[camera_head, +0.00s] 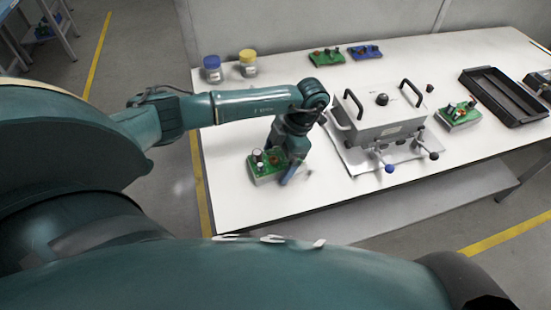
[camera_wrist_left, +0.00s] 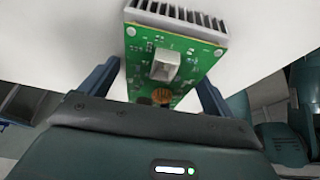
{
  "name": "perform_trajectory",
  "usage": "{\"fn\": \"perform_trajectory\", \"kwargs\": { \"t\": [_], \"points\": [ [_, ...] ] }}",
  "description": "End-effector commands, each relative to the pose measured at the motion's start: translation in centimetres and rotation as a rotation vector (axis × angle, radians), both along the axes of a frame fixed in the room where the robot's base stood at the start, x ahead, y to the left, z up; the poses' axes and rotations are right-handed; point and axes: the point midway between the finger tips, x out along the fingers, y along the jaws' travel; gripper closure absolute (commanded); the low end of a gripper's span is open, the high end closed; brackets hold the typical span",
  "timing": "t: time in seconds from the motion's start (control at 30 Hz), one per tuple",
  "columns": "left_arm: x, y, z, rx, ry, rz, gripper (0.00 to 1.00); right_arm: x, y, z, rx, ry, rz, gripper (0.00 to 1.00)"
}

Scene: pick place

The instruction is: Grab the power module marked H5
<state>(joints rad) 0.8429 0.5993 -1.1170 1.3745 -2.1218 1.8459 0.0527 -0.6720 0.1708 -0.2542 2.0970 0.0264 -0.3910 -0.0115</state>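A green circuit-board module (camera_head: 268,178) with dark and white parts lies near the left front of the white table. It also shows in the left wrist view (camera_wrist_left: 150,42), with a white finned block at its far end. My left gripper (camera_head: 287,168) is low over the table at this module. In the left wrist view its two fingers (camera_wrist_left: 160,82) stand apart on either side of the board, with a gap visible at the left finger. A second green module (camera_head: 458,116) lies right of the grey fixture. No H5 mark is legible. My right gripper is not in view.
A grey box fixture (camera_head: 378,120) with black handles stands mid-table, right of my left gripper. Behind are blue-lidded (camera_head: 212,70) and yellow-lidded (camera_head: 248,64) jars, a green board (camera_head: 326,57) and a blue board (camera_head: 365,52). A black tray (camera_head: 485,82) lies at right.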

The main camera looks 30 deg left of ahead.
Motion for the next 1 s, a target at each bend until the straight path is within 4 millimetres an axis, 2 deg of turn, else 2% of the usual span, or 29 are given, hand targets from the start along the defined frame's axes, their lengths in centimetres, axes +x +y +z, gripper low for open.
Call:
{"fn": "perform_trajectory", "kwargs": {
  "t": [0.07, 0.6, 0.87, 1.0],
  "points": [
    [0.0, 0.0, 0.0, 0.000, 0.000, 0.000, 0.18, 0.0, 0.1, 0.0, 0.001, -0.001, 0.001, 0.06],
    [0.0, 0.0, 0.1, 0.000, 0.000, 0.000, 0.62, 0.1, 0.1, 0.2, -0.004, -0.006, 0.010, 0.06],
    [0.1, 0.0, 0.3, -0.001, -0.002, 0.000, 0.64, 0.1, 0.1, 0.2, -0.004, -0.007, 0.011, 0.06],
    [0.2, 0.0, 1.8, 0.000, -0.006, 0.000, 0.64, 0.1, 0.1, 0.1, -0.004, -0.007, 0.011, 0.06]
  ]
}}
